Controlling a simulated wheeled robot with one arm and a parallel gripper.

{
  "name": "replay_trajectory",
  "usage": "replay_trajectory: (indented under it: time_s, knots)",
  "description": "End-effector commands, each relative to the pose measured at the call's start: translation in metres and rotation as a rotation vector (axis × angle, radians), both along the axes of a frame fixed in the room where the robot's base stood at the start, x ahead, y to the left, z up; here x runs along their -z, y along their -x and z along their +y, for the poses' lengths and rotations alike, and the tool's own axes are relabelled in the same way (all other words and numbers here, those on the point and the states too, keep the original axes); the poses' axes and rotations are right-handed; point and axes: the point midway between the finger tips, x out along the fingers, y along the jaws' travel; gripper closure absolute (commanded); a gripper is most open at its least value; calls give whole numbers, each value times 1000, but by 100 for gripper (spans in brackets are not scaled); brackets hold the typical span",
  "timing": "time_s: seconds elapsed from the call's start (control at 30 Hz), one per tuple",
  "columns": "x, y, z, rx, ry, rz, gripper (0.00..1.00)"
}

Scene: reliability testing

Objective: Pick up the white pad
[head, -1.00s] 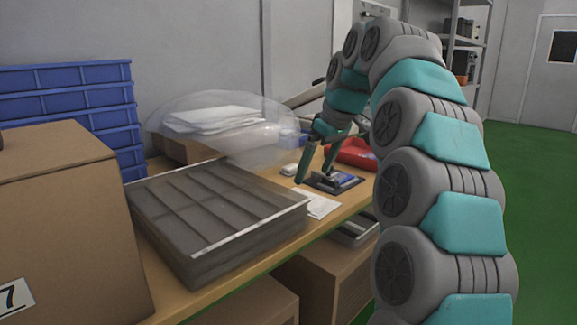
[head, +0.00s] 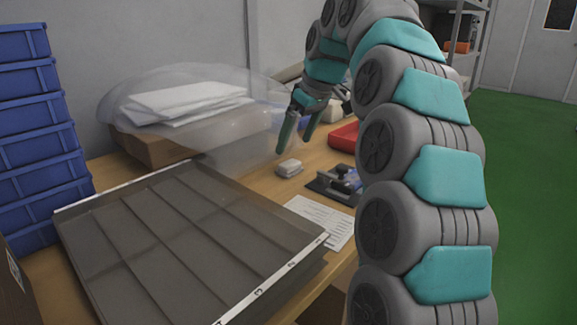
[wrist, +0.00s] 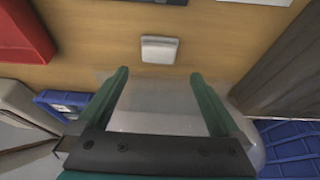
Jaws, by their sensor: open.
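The white pad (head: 288,168) is a small, flat, pale block lying on the wooden table, between the grey tray and a dark device. In the wrist view the white pad (wrist: 159,49) lies beyond the fingertips, roughly centred between them. My gripper (head: 295,144) is above the table, just behind and above the pad in the head view. Its two green fingers are spread with nothing between them, as the wrist view of my gripper (wrist: 160,74) also shows. The fingers are apart from the pad.
A grey divided tray (head: 160,235) fills the table's front left. A translucent dome (head: 190,85) covers white sheets (head: 185,98) at the back. A dark device (head: 335,186), printed paper (head: 325,220) and red bin (head: 345,137) lie right. Blue crates (head: 35,130) are stacked left. Bare wood surrounds the pad.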

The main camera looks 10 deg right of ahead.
Motion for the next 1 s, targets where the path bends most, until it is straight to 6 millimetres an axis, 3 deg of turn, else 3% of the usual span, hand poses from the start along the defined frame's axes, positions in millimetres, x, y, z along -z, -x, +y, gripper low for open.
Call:
replay_trajectory:
  time_s: [0.33, 0.7, 0.93, 1.0]
  knots:
    - [18, -4, 2, 0, 0, 2, 0]
    - [58, -15, 7, 0, 0, 5, 0]
    - [59, -16, 7, 1, 0, 2, 0]
    - [59, -16, 7, 1, 0, 2, 7]
